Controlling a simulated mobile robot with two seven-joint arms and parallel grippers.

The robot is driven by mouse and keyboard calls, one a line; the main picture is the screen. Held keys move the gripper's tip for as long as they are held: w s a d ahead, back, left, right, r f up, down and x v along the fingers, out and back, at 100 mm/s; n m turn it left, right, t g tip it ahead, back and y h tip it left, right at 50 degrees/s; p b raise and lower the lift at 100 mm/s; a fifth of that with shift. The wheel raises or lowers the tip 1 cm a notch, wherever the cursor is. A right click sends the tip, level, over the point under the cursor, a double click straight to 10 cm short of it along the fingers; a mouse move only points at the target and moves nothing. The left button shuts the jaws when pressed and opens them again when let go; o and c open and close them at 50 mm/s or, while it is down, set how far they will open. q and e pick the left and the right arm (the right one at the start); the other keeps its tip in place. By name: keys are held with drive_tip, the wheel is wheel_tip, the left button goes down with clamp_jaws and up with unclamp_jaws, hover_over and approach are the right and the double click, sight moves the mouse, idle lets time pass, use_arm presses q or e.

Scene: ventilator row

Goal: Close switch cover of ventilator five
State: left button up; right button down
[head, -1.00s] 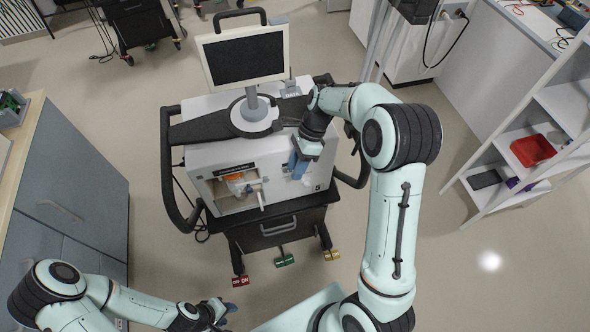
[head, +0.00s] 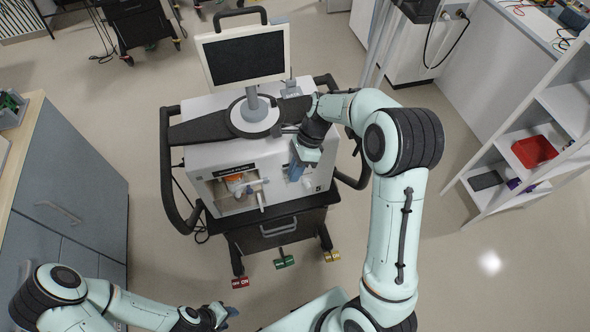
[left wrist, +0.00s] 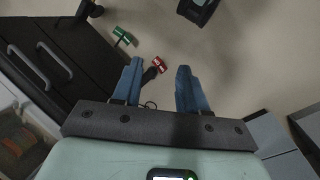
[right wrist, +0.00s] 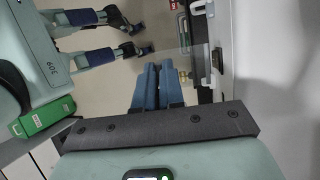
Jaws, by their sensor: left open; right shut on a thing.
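Ventilator five (head: 235,155), a white box with "5" on its front face, stands ahead on a dark cart. My right gripper (head: 295,174) is at the right part of that front face. In the right wrist view the blue fingers (right wrist: 158,68) are nearly together, with the front panel close on their right. A faint clear flap, seemingly the switch cover (right wrist: 186,62), lies at the fingertips; its edges and exact angle are hard to make out. In the head view the gripper hides it. My left gripper (head: 230,313) is open and empty, low in front; its spread fingers (left wrist: 159,72) show over floor.
A monitor (head: 246,57) stands on top of the ventilator. Hoses and an orange part fill the front recess (head: 237,186). A drawer cart (head: 278,228) with coloured pedals is below. A grey cabinet (head: 65,190) is left; shelves with a red bin (head: 534,152) are right.

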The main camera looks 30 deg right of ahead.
use_arm(q)
drive_tip(key=s+f+g+b, duration=0.1)
drive_tip(key=s+f+b, duration=0.3)
drive_tip(key=f+b, duration=0.25)
drive_tip(key=s+f+b, duration=0.4)
drive_tip(key=f+b, duration=0.1)
drive_tip(key=f, duration=0.3)
drive_tip(key=w+a+f+n+t+y+b, duration=0.15)
drive_tip(key=w+a+f+t+b, duration=0.35)
drive_tip(key=w+f+b, duration=0.9)
drive_tip(key=s+a+f+g+b, duration=0.2)
drive_tip(key=s+f+g+b, duration=0.3)
drive_tip(key=s, duration=0.7)
drive_tip(key=shift+s+f+b, duration=0.35)
drive_tip(key=shift+s+f, duration=0.05)
drive_tip(key=shift+f, duration=0.8)
use_arm(e)
wheel_tip(320, 180, down, 11)
drive_tip(key=n+t+h, duration=0.2)
drive_tip(key=n+t, duration=0.3)
drive_tip(key=t, duration=1.4)
drive_tip(key=shift+w, duration=0.4)
drive_tip(key=shift+d, duration=0.15)
